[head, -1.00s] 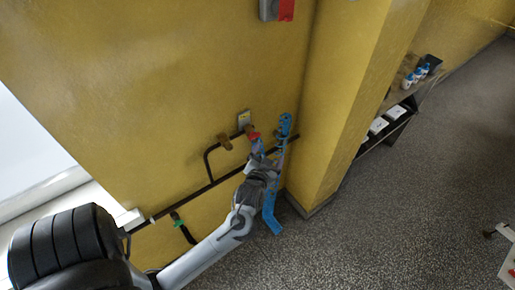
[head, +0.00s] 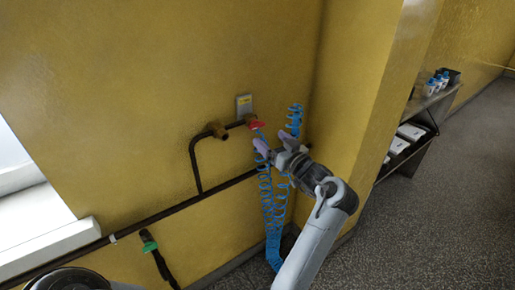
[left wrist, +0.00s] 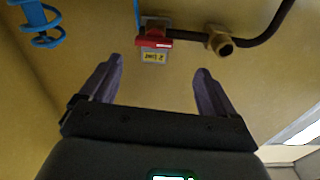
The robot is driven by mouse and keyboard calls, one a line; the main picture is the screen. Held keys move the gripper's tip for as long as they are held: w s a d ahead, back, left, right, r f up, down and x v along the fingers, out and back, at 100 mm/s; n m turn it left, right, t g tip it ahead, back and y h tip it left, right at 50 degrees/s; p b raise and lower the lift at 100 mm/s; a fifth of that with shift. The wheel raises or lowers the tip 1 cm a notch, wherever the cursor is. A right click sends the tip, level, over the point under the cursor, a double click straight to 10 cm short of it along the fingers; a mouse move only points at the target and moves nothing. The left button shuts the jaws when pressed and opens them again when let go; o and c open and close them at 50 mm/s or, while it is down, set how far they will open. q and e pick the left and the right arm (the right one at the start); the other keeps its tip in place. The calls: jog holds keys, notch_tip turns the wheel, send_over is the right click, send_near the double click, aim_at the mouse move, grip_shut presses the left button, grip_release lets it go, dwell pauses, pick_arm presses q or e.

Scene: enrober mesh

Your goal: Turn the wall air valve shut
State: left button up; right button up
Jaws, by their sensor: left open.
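The wall air valve has a red handle (head: 255,124) on a brass and dark pipe end on the yellow wall. In the left wrist view the red handle (left wrist: 155,40) lies roughly crosswise, beyond the fingertips and between them in the picture. My left gripper (head: 274,142) is open and empty, just below and right of the handle, and appears apart from it. Its two purple-grey fingers also show in the left wrist view (left wrist: 158,65). My right gripper is not in view.
A blue coiled hose (head: 272,215) hangs beside and behind my left gripper. A brass fitting (head: 217,130) sits left of the valve. A dark pipe (head: 160,214) runs along the wall, with a green-handled fitting (head: 149,244) below. A wall corner juts out at right, before a shelf (head: 430,108).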

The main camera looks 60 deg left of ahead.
aim_at(259, 127)
pick_arm(q)
jog(key=shift+n+h, duration=0.3)
jog(key=shift+n, duration=0.3)
jog(key=a+b, duration=0.2)
jog(key=a, duration=0.1)
jog(key=a+b, duration=0.2)
jog(key=a, duration=0.1)
jog(key=a+b, duration=0.2)
jog(key=a, duration=0.2)
jog(key=shift+w, duration=0.25)
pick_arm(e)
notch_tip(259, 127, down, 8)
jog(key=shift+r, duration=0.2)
pick_arm(q)
jog(key=shift+c, duration=0.4)
jog(key=c, duration=1)
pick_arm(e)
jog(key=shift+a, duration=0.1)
